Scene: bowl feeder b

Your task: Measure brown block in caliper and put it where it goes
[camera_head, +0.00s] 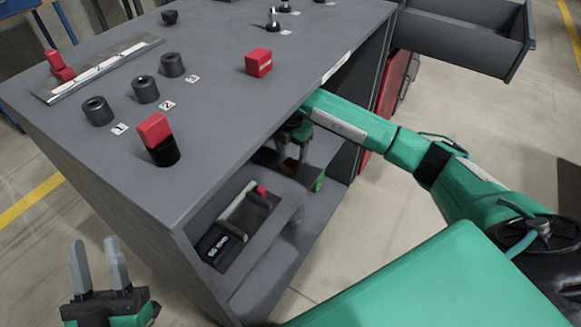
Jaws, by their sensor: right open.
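A small brown block (289,167) sits in the open bay of the grey cabinet, partly in shadow. My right gripper (294,150) reaches into the bay from the right, just above the brown block, and is open. Whether its fingers are around or touching the block is too dark to tell. A dark device with a lit display (222,246), a light rail and a red piece at its far end, which looks like the caliper, lies on the bay's shelf. My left gripper (99,264) is at the lower left, in front of the cabinet, open and empty.
The cabinet top (225,120) holds several black cylinders with number labels, one topped by a red block (154,129). Another red block (258,62) and a silver rail (98,70) lie there. A green piece (318,182) shows in the bay. An open drawer (460,35) juts out at upper right.

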